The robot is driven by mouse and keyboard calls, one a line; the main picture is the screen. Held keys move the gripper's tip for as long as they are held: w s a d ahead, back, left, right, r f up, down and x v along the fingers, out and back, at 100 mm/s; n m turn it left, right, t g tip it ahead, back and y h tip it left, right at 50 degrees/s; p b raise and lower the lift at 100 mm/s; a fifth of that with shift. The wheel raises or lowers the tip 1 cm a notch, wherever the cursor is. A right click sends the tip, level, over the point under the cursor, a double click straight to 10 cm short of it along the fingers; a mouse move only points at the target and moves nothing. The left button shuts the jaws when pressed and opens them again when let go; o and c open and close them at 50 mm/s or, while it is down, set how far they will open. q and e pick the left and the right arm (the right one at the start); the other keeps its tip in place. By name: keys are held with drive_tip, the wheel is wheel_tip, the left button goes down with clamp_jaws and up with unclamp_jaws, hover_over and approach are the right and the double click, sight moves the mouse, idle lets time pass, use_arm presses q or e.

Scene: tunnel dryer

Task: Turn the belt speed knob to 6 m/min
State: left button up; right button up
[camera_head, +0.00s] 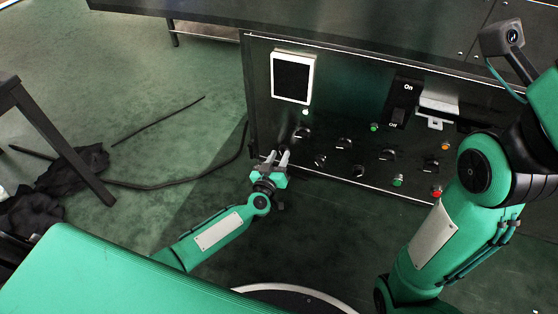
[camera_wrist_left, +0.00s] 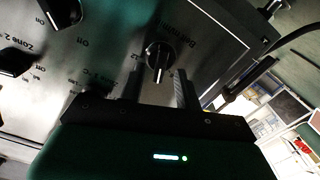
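The control panel (camera_head: 335,110) stands ahead, with a dark knob (camera_head: 302,133) at its lower left, under the white-framed screen (camera_head: 292,77). In the left wrist view this knob (camera_wrist_left: 158,62) has a light pointer line, and a partly legible label that seems to start with "B" sits beside it. Its set value cannot be read. My left gripper (camera_head: 283,156) is just in front of and below the knob. In the left wrist view its two fingers (camera_wrist_left: 159,86) are apart, one to each side of the knob's line, with nothing between them. My right gripper is out of view.
More dark knobs (camera_head: 344,144), green and red buttons and an on/off switch (camera_head: 398,117) are to the right on the panel. Zone knobs show in the left wrist view (camera_wrist_left: 64,12). My right arm covers the panel's right end. A black cable (camera_head: 165,186) lies on the floor.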

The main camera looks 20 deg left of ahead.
use_arm(q)
drive_tip(key=shift+w, duration=0.25)
clamp_jaws()
